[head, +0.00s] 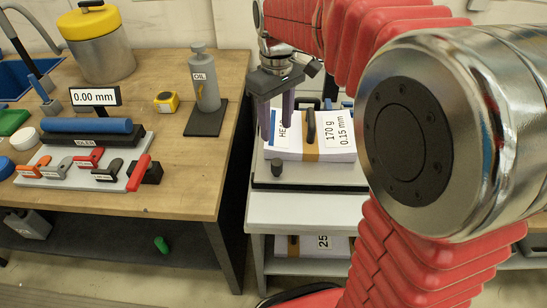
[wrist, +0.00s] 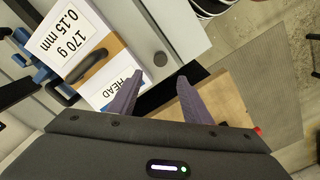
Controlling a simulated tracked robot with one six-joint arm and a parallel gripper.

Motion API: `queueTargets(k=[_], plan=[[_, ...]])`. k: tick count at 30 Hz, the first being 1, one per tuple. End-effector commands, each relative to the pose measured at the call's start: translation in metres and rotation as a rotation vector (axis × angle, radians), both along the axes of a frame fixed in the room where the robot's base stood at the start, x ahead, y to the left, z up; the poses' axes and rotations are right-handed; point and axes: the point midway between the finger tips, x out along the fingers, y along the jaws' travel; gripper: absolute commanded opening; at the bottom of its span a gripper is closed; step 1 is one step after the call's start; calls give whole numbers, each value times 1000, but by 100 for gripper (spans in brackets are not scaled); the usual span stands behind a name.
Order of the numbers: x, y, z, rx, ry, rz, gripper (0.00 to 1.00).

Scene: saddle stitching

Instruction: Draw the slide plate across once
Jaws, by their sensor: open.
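A pale grey plate (head: 325,172) with a dark front edge lies on the white stand, and a short dark knob (head: 277,170) rises near its front left corner. I take this for the slide plate, though no label shows. The knob is a dark disc (wrist: 161,59) in the wrist view. My gripper (head: 276,132) is open, its two purple fingers pointing down above the plate's left side, behind the knob. In the wrist view the open fingers (wrist: 160,82) are apart with nothing between them. I cannot tell their exact height above the plate.
A white paper stack (head: 337,125) with a brown band and dark handle lies on the plate, close to my fingers. A wooden bench (head: 110,195) with tools, an oil bottle (head: 204,80) and a yellow-lidded can (head: 97,45) stands left, across a gap.

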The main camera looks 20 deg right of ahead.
Motion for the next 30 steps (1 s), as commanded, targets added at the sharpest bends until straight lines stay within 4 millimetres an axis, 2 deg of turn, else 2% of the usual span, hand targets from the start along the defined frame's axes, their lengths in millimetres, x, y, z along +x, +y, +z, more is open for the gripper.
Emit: queueTargets(k=[6,11,30], plan=[[0,0,-1,0,0,-1,44],[0,0,-11,0,1,-1,44],[-1,0,-105,0,4,-2,44]])
